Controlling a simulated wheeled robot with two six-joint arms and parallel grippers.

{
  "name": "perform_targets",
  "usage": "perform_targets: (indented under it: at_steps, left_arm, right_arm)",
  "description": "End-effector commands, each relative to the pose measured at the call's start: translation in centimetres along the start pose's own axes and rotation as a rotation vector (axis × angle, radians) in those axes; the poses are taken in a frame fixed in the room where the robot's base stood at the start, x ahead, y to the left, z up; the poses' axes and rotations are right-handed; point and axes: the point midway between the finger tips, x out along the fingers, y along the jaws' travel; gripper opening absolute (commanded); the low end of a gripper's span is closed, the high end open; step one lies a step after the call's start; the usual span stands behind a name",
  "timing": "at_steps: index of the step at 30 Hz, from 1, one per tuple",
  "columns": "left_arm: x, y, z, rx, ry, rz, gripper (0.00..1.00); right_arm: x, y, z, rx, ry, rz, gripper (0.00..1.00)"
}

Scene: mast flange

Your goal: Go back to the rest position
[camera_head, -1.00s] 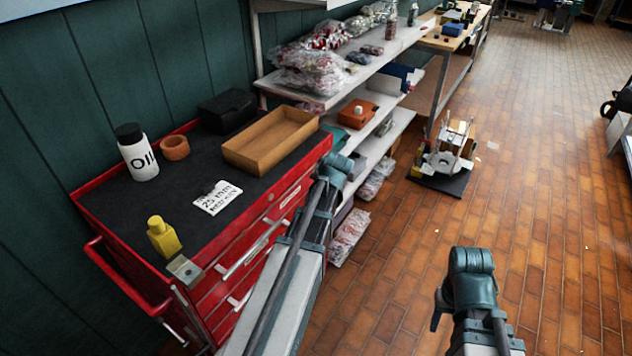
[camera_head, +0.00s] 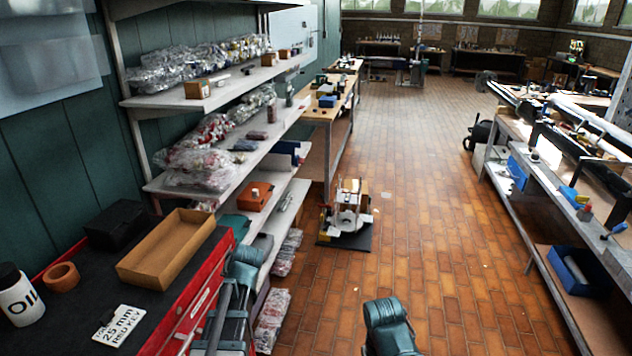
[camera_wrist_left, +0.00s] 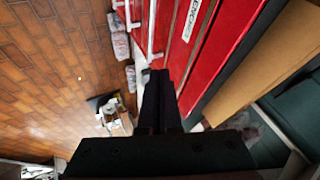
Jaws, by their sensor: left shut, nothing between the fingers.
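My left gripper (camera_wrist_left: 159,78) shows in the left wrist view with its dark fingers together and nothing between them. The red drawer fronts (camera_wrist_left: 215,55) of the tool cabinet lie beyond the fingers, and I see no contact. In the head view, a teal joint of my left arm is beside the cabinet's right side, and a teal joint of my right arm is at the bottom centre over the floor. Neither gripper's fingers show in the head view.
The red cabinet (camera_head: 205,300) carries a wooden tray (camera_head: 140,268), an oil bottle (camera_head: 20,300), an orange ring (camera_head: 61,277), a black box (camera_head: 115,225) and a label card (camera_head: 119,325). Shelves (camera_head: 165,187) stand behind it. A bench (camera_head: 560,210) is at right. The tiled floor between is mostly open.

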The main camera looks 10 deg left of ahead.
Motion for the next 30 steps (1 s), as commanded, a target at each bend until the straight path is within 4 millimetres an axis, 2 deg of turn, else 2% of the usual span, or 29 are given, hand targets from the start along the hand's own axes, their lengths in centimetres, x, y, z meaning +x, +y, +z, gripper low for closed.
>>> perform_targets:
  at_steps: [2, 5, 9, 12, 15, 18, 21, 25, 30]
  left_arm:
    - [-0.8, 1.9, 0.5, 0.016, -0.013, 0.027, 0.00]
    - [-2.9, 6.4, 2.1, 0.058, -0.054, 0.093, 0.00]
    - [-7.1, 14.2, 6.0, 0.152, -0.147, 0.215, 0.00]
    - [-10.3, 18.7, 9.3, 0.228, -0.218, 0.292, 0.00]
    - [-13.2, 22.1, 12.6, 0.302, -0.284, 0.352, 0.00]
    - [-15.5, 24.2, 15.2, 0.362, -0.336, 0.394, 0.00]
    - [-16.9, 25.4, 16.9, 0.402, -0.371, 0.418, 0.00]
    - [-17.6, 25.9, 17.7, 0.423, -0.390, 0.431, 0.00]
    - [-17.6, 25.9, 17.7, 0.424, -0.392, 0.431, 0.00]
  right_arm:
    - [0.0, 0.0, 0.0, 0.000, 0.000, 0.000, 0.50]
    - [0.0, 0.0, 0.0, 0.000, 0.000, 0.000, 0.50]
    - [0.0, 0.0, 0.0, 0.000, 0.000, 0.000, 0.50]
    - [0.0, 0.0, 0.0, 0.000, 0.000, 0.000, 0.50]
    - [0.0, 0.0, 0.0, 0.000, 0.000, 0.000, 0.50]
    - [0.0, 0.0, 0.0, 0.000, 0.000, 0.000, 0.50]
    - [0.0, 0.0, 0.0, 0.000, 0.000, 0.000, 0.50]
    - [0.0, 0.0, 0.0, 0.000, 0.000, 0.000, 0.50]
    - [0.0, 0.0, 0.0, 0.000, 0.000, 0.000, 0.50]
